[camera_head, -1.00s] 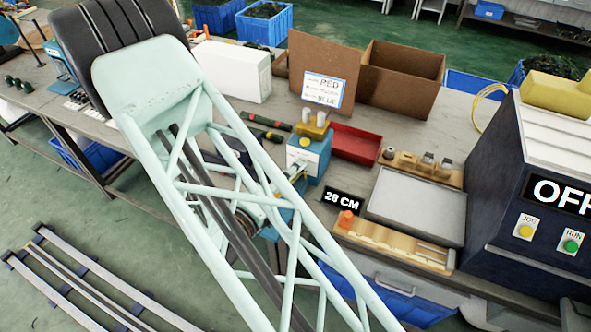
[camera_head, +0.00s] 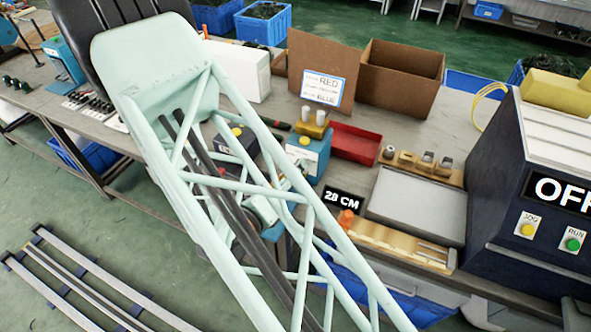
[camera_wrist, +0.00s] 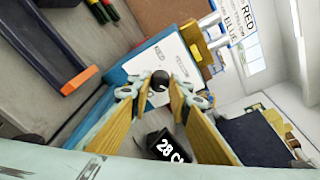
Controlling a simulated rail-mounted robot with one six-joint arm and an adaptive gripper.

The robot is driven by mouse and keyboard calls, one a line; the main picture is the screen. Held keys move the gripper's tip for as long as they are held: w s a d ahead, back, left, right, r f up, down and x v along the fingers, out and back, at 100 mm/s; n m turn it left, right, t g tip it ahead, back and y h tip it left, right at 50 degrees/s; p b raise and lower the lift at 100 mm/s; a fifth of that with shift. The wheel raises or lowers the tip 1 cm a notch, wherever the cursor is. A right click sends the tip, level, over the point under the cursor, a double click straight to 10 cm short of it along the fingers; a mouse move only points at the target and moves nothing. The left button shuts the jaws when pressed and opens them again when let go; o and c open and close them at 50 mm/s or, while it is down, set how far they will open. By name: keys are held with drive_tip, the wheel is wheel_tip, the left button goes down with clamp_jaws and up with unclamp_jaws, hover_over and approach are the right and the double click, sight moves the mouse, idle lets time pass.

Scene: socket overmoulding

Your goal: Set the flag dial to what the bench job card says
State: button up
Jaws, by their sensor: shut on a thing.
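The flag dial sits on a white plate (camera_wrist: 165,62) with small printed words, one of them RED, on a blue box. Its dark round knob (camera_wrist: 157,88) is in the wrist view. My gripper (camera_wrist: 157,92) has its yellow fingers on both sides of the knob and is shut on it. The dial's exact pointing cannot be told. The job card (camera_head: 322,89) stands against cardboard; RED and BLUE are its large words, the small ones too small to read. In the head view my own arm mostly hides the gripper and dial.
A red tray (camera_head: 354,143), a grey plate (camera_head: 416,205) and a dark machine marked OFF (camera_head: 530,190) are to the right. An open cardboard box (camera_head: 400,78) stands behind.

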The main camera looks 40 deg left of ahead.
drive_tip(key=o, duration=0.9)
drive_tip(key=shift+c, duration=0.2)
drive_tip(key=shift+s, duration=0.2)
drive_tip(key=s+r, duration=0.2)
drive_tip(key=s, duration=0.9)
drive_tip(key=shift+s+d, duration=0.2)
drive_tip(key=shift+d, duration=0.25)
drive_tip(key=shift+r, duration=0.1)
